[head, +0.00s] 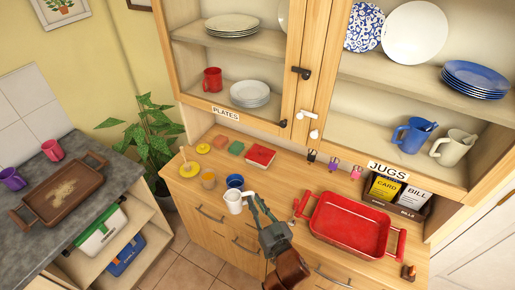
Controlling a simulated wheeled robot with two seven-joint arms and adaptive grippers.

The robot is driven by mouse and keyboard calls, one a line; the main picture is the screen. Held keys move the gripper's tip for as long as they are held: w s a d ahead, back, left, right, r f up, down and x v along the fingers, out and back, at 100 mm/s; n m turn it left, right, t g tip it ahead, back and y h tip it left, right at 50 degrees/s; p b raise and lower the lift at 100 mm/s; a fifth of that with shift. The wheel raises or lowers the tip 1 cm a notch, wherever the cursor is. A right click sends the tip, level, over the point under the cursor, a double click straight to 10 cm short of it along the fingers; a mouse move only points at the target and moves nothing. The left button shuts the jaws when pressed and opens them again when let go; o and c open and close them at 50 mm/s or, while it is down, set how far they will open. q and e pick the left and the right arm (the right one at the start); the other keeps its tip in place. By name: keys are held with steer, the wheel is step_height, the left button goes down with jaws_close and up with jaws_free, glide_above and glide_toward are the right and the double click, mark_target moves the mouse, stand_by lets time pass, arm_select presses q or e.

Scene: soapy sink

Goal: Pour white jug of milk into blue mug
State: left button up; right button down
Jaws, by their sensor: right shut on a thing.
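The white jug (234,204) is at the front edge of the wooden dresser top, left of centre. My right gripper (252,204) is shut on its right side. The blue mug (235,181) stands on the dresser top just behind the jug, which overlaps its lower front in the picture. Whether the jug touches the mug or is tilted is hard to tell, and the milk inside cannot be seen. My left gripper is not in view.
A red tray (397,248) lies to the right on the dresser top (290,188). An amber cup (208,180) stands left of the mug, with a red box (261,155) behind. Shelves above hold plates, a blue jug (411,135) and a cream jug (452,148).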

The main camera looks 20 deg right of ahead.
arm_select(q)
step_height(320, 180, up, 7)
steer(key=p, duration=0.6)
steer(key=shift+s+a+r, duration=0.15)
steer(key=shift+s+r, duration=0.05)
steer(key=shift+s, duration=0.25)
arm_select(e)
steer(key=w+d+r+n, duration=0.1)
steer(key=w+d+n, duration=0.2)
steer(key=w+d, duration=0.7)
steer(key=w, duration=0.5)
steer(key=shift+w+d+r, duration=0.2)
steer(key=shift+w+r, duration=0.05)
steer(key=shift+r, duration=0.15)
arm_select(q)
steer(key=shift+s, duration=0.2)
arm_select(e)
steer(key=shift+n+g, duration=0.3)
